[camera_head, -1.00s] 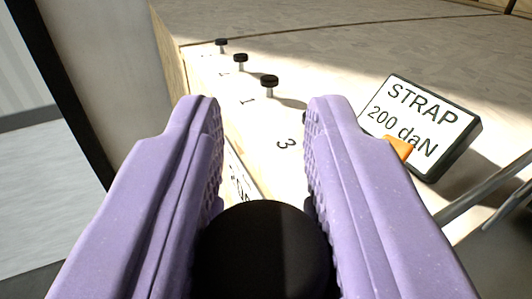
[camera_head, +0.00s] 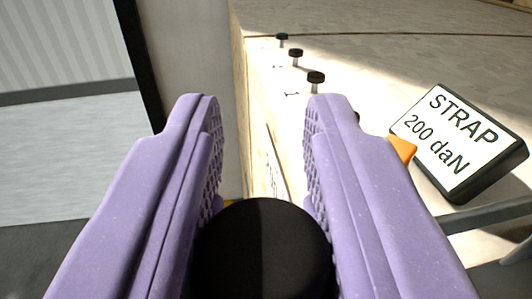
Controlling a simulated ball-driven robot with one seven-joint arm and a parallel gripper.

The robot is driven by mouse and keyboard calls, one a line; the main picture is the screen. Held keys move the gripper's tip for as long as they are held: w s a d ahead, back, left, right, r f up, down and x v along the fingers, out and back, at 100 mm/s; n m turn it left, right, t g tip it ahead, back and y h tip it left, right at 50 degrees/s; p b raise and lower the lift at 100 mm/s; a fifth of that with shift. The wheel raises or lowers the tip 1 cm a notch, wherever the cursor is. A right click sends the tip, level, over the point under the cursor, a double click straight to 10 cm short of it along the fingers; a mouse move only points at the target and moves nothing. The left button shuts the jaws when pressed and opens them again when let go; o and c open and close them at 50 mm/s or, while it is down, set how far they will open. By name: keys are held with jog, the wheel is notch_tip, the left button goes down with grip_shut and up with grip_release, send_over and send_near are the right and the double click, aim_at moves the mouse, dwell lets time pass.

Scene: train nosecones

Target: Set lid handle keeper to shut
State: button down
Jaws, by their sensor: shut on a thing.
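My gripper (camera_head: 260,130) has two purple ribbed fingers pointing away from the camera. A round black knob (camera_head: 262,245) sits low between the fingers, with both fingers against its sides. Whether this knob belongs to the lid handle keeper cannot be told, as what lies under it is hidden. No label in view names a lid handle keeper. Beyond the fingers is a pale panel with a row of small black knobs on pins (camera_head: 316,80).
A sign reading "STRAP 200 daN" (camera_head: 460,140) stands at the right, with an orange piece (camera_head: 402,149) at its left edge. A grey bar (camera_head: 490,216) lies below it.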

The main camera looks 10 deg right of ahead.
jog(key=shift+r, duration=0.2)
jog(key=c, duration=0.9)
grip_release()
jog(key=shift+f, duration=0.1)
jog(key=v, duration=0.8)
